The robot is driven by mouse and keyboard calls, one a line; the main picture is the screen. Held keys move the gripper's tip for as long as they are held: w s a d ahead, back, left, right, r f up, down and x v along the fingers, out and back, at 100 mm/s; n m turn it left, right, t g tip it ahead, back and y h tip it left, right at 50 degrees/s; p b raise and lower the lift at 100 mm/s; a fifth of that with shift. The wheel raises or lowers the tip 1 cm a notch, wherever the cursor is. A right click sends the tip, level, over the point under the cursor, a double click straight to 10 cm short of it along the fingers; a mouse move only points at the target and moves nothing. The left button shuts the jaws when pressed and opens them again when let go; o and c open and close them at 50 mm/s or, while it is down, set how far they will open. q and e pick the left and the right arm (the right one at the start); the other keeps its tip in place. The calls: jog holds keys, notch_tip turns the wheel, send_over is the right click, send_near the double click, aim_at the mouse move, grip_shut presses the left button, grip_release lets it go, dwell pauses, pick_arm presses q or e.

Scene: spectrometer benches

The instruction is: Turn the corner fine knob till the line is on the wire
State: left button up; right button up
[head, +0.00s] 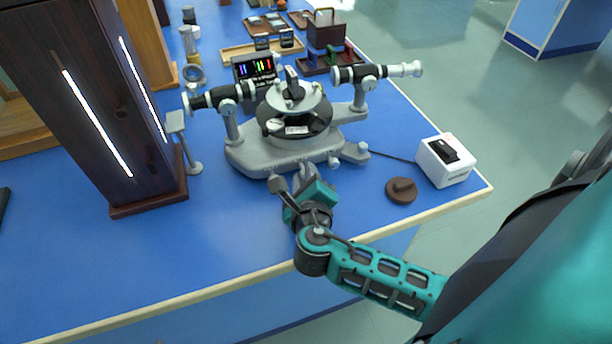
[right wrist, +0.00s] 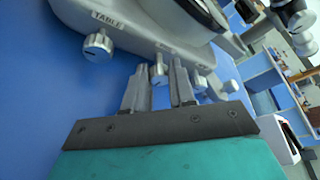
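The grey spectrometer (head: 270,150) stands on the blue bench, with a telescope (head: 375,72) and a collimator (head: 218,96) around its round table. Small silver knobs stick out along its near edge. In the right wrist view a knob (right wrist: 158,74) shows between and just beyond my fingertips; whether they touch it I cannot tell. A knob (right wrist: 97,46) by the label "TABLE" is left of my fingers; another (right wrist: 200,84) is to the right. My right gripper (head: 296,180) is at the base's near edge, fingers apart (right wrist: 158,80). My left gripper is not in view.
A dark lamp housing (head: 95,100) with bright slits stands at left. A white box (head: 445,162) with a black switch and a brown round dial (head: 401,190) are at right. A small screen (head: 254,68) shows coloured lines behind.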

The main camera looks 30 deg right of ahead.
grip_shut()
jog(key=shift+r+m+p, duration=0.2)
jog(key=shift+m+p, duration=0.2)
jog(key=shift+p, duration=0.4)
jog(key=shift+d+m+y+p, duration=0.1)
jog(key=shift+m+y+p, duration=0.3)
jog(key=shift+y+p, duration=0.15)
jog(key=shift+d+f+m+y, duration=0.1)
jog(key=shift+m+y, duration=0.45)
jog(key=shift+m, duration=0.35)
jog(key=shift+m+y, duration=0.3)
jog(key=shift+m, duration=0.1)
jog(key=shift+o, duration=1.9)
grip_release()
